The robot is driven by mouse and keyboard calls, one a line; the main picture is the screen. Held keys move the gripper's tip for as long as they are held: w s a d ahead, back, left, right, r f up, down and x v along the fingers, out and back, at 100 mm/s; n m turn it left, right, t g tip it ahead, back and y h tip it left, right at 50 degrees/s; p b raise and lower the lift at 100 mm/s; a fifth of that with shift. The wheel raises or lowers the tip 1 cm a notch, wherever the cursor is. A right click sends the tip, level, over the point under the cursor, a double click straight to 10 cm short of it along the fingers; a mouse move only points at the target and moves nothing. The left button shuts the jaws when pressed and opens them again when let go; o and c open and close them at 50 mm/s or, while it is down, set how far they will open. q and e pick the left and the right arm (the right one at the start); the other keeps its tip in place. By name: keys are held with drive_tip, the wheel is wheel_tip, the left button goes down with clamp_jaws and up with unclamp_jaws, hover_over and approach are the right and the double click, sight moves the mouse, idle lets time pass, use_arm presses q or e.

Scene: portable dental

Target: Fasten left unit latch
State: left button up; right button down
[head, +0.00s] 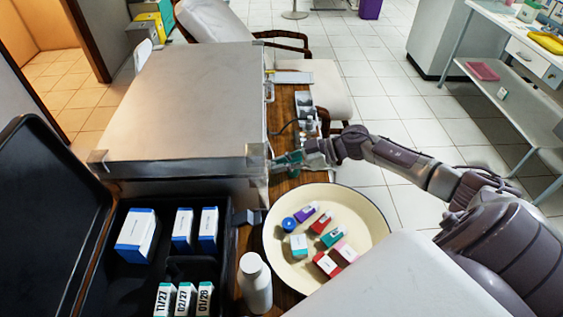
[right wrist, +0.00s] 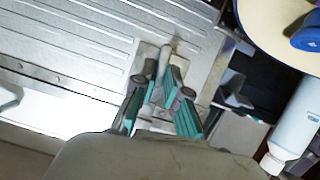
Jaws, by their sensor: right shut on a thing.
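The dental unit is a grey metal case (head: 185,95) with its lid down, standing on the wooden table. My right gripper (head: 278,161) reaches the near corner of its right side. In the right wrist view the teal-padded fingers (right wrist: 165,90) are shut on a small metal latch (right wrist: 147,56) mounted on the ribbed metal side. The fingers hide part of the latch, so I cannot tell whether it is hooked. A second metal fitting (head: 269,91) shows farther back on the same side. My left gripper is not in view.
A cream round tray (head: 375,222) with several small boxes stands close to my right arm. A white bottle (head: 256,285) stands beside it. An open black case (head: 62,230) with boxes lies at the front left. Small items (head: 305,103) lie on the table behind my gripper.

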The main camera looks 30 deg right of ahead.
drive_tip(key=shift+s+a+f+n+t+h+b, duration=0.1)
drive_tip(key=shift+n+t+b, duration=1.1)
drive_tip(key=shift+n, duration=0.95)
drive_tip(key=shift+w+d+r+n+t+h+b, duration=0.1)
drive_tip(key=shift+n+t+b, duration=1.15)
drive_tip(key=shift+n, duration=0.85)
drive_tip(key=shift+s+a+f+n+t+h+b, duration=0.1)
drive_tip(key=shift+n+t+b, duration=1.1)
drive_tip(key=shift+n, duration=0.95)
drive_tip(key=c, duration=1.2)
unclamp_jaws()
